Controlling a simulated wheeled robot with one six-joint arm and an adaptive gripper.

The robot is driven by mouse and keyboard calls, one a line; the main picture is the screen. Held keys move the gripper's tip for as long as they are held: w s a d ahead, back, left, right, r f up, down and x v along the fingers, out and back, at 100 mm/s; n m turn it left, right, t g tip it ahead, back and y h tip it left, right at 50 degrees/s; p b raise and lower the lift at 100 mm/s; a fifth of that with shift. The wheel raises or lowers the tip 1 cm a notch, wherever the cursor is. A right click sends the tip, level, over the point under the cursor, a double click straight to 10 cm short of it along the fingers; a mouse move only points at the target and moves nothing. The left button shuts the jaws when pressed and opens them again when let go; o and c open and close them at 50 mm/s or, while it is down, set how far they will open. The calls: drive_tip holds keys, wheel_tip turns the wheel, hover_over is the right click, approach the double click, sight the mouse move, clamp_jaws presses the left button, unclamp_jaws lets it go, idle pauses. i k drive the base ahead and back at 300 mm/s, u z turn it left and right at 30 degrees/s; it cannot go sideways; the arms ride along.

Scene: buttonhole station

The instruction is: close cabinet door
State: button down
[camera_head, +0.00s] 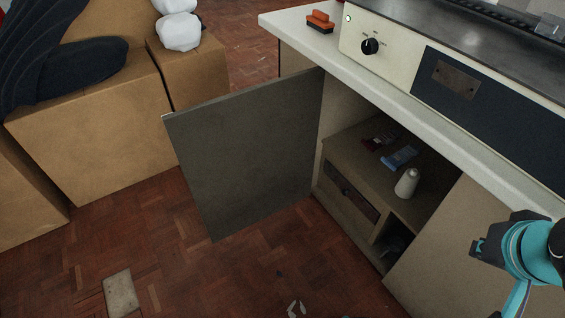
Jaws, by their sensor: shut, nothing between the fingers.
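The cabinet door (250,150) is a dark grey-brown flat panel. It stands wide open, swung out to the left from its hinge side at the left of the cabinet opening. The cabinet (440,235) is beige under a white counter, and its inside is exposed. My gripper (478,247) is at the right edge, in front of the closed beige front panel, well apart from the door. It is dark, on a teal wrist, and is shut and empty. Its fingertips are small and hard to make out.
Inside the cabinet are a drawer unit (346,196), a white bottle (406,182) and small red and blue packets. Cardboard boxes (95,120) stand left of the door. The white counter (400,85) juts over the opening. Wooden floor (170,240) is mostly clear, with scraps near the front.

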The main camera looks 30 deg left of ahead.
sight(245, 157)
drive_tip(key=z, duration=3)
drive_tip(key=k, duration=2.95)
drive_tip(key=u, duration=2)
